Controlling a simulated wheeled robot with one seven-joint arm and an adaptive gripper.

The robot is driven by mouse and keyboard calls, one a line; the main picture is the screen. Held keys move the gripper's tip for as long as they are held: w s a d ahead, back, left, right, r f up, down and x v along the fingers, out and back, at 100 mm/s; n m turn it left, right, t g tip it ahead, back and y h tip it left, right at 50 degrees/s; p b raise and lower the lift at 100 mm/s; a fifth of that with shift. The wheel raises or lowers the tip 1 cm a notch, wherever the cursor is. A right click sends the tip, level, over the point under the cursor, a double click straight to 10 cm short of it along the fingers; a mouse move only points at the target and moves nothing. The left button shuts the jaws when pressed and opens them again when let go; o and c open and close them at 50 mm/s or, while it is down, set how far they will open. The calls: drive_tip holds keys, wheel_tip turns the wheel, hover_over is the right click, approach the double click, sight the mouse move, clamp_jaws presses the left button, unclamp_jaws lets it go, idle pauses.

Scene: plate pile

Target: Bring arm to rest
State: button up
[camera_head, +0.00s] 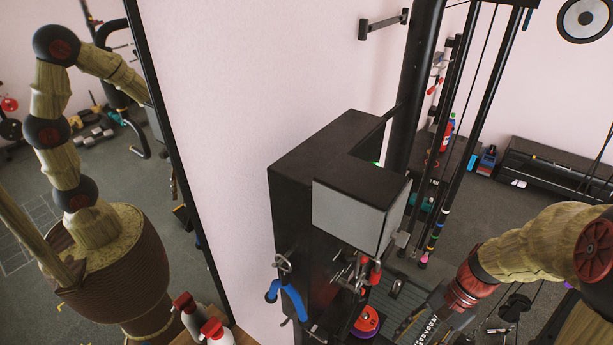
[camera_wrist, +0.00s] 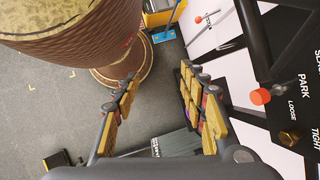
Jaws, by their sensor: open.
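My arm comes in from the right edge of the head view, with its red wrist low on the right. My gripper (camera_head: 425,325) hangs below it, partly cut off by the bottom edge. In the wrist view my gripper (camera_wrist: 160,88) has its two padded fingers spread wide apart, with nothing between them. Grey floor shows beneath the gap. No plate is seen in the gripper.
A black machine (camera_head: 290,215) with a grey-faced box stands beside my gripper. In the wrist view a labelled panel (camera_wrist: 292,90) with a red knob (camera_wrist: 260,97) is close on the right. Red-capped bottles (camera_head: 190,318) stand lower left. A mirror (camera_head: 110,170) reflects my arm.

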drive_tip(key=s+a+r+n+t+h+b, duration=0.3)
drive_tip(key=a+r+n+t+b, duration=0.3)
drive_tip(key=r+n+b, duration=0.3)
wheel_tip(320, 180, up, 3)
drive_tip(key=shift+s+a+f+n+t+h+b, duration=0.15)
drive_tip(key=shift+n+t+h+b, duration=0.25)
drive_tip(key=shift+t+h, duration=0.5)
